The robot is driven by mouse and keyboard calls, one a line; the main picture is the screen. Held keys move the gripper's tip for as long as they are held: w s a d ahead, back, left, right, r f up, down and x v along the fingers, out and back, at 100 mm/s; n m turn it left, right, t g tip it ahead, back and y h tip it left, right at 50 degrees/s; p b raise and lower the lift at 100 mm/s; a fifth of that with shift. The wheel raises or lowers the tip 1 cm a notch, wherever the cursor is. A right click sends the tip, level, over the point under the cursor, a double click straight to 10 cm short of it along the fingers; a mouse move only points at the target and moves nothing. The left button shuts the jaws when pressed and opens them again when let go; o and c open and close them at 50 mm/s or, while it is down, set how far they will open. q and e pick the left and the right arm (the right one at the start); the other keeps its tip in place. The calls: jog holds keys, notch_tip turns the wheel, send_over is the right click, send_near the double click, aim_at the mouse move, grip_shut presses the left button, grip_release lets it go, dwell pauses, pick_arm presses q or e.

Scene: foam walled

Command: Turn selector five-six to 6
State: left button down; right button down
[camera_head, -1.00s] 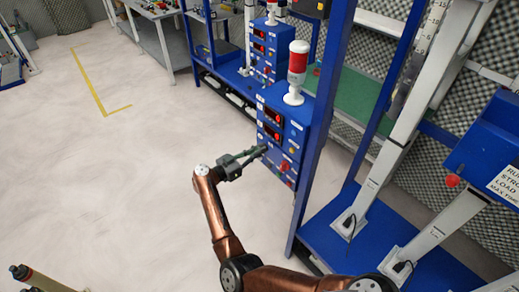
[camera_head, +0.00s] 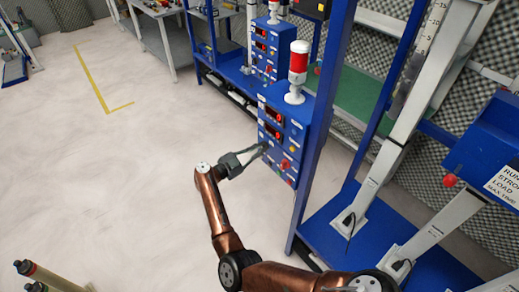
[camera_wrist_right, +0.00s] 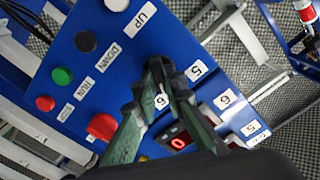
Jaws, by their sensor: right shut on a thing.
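The blue control panel (camera_head: 283,125) stands on the blue frame, its face towards my right arm. In the wrist view the panel face (camera_wrist_right: 113,35) fills the left and middle. My right gripper (camera_head: 265,146) is at the panel's lower front. In the wrist view its fingers (camera_wrist_right: 160,73) are shut around a small dark selector knob, mostly hidden between the fingertips. A "5" label (camera_wrist_right: 196,70) lies to the right of the tips and a "6" label (camera_wrist_right: 162,101) below them. Which way the knob points cannot be told. My left gripper does not show.
Near the fingers are a red knob (camera_wrist_right: 102,126), a black button (camera_wrist_right: 86,41), a green button (camera_wrist_right: 62,76) and a lit red display (camera_wrist_right: 178,141). A red-and-white signal lamp (camera_head: 297,70) tops the panel.

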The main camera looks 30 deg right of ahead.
dwell(0.3)
jog(key=c, duration=2)
grip_release()
jog(key=a, duration=1.2)
jog(key=shift+s, duration=0.4)
